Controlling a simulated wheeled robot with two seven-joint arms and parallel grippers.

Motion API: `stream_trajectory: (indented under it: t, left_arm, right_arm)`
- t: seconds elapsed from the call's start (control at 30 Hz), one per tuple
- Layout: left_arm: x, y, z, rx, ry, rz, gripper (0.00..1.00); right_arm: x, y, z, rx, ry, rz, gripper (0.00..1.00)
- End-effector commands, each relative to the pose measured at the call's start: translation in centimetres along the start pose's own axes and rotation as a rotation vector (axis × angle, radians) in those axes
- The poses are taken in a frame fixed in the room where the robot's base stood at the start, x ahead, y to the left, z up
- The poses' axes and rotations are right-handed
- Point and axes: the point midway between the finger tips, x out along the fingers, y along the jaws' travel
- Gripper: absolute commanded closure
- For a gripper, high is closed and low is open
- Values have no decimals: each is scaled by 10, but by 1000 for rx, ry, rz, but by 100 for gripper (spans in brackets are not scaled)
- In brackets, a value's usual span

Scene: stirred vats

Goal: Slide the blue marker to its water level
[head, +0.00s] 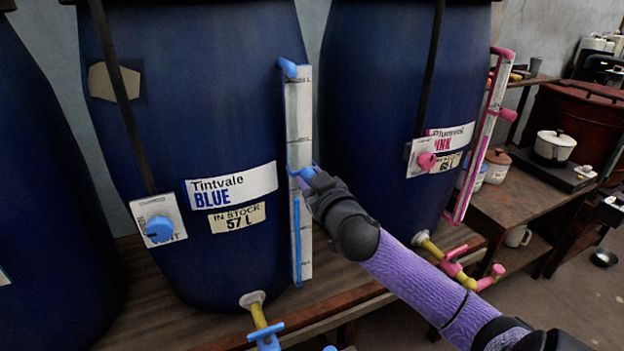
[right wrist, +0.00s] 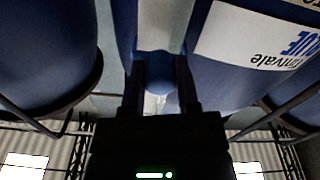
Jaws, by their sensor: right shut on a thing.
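The Tintvale BLUE vat (head: 215,120) stands in the middle of the head view. Its upright white gauge board (head: 299,105) runs down the vat's right side. A blue strip (head: 296,245) fills the lower part of the gauge, its top a little below the blue marker (head: 295,171). My right gripper (head: 307,175) is shut on the marker, at about mid-height of the gauge, and hides part of it. In the right wrist view, a blue piece (right wrist: 157,86) shows between the two fingers. My left gripper is not in view.
The label reads "IN STOCK 57 L" (head: 237,219). A blue knob (head: 159,229) and a bottom tap (head: 264,330) are on the same vat. The PINK vat (head: 385,80) with its pink gauge (head: 490,120) stands to the right. A bench (head: 520,200) holds a white pot (head: 555,145).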

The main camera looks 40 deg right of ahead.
Motion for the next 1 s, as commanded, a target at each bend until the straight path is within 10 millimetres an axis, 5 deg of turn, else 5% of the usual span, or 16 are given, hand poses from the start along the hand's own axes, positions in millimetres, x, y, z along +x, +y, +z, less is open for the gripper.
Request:
stream_trajectory:
  t: [0.5, 0.8, 1.0]
  left_arm:
    - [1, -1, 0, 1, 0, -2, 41]
    - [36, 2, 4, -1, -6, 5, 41]
    - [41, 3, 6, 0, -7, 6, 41]
  right_arm:
    - [0, -1, 2, 1, -1, -1, 100]
    - [0, -16, 60, 5, -5, -1, 100]
    - [0, -19, 72, 1, -1, 0, 100]
